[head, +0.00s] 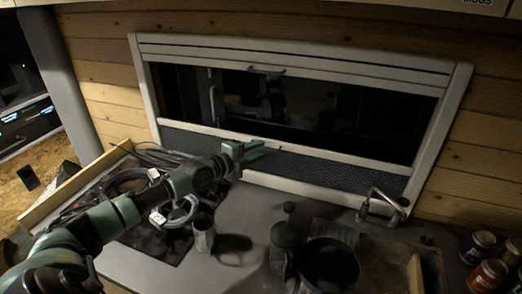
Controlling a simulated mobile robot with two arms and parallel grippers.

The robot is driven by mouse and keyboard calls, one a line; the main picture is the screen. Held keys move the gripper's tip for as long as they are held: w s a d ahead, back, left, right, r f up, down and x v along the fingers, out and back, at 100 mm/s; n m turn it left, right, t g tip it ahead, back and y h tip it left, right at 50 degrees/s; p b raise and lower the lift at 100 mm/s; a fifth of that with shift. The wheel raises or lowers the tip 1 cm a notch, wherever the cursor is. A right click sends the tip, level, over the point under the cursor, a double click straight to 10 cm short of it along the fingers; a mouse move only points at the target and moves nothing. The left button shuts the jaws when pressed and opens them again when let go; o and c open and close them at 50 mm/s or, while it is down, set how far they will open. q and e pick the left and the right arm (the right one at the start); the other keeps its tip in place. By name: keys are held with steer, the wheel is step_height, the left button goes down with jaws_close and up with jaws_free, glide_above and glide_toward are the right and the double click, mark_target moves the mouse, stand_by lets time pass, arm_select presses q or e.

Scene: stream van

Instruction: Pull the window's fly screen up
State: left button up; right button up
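The window (300,110) has a pale frame in the wood-plank wall. Its fly screen (340,172) is a dark mesh band across the lower part of the opening, with a pale rail (350,159) along its top edge. Above the rail the opening is dark and uncovered by mesh. My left gripper (254,150) is at the rail, a little left of its middle, and covers part of it. Whether its fingers are closed on the rail is too small and dark to tell. My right gripper is not in view.
A pale blind with a handle (266,70) sits at the window's top. Below, the counter holds a tray of cables (130,183), a metal cup (203,232), a dark press pot (285,245), a black pot (329,266) and a tap (384,203). Cans (478,246) stand at right.

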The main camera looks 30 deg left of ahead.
arm_select(q)
steer(key=shift+x, duration=1)
jaws_close()
stand_by(0.8)
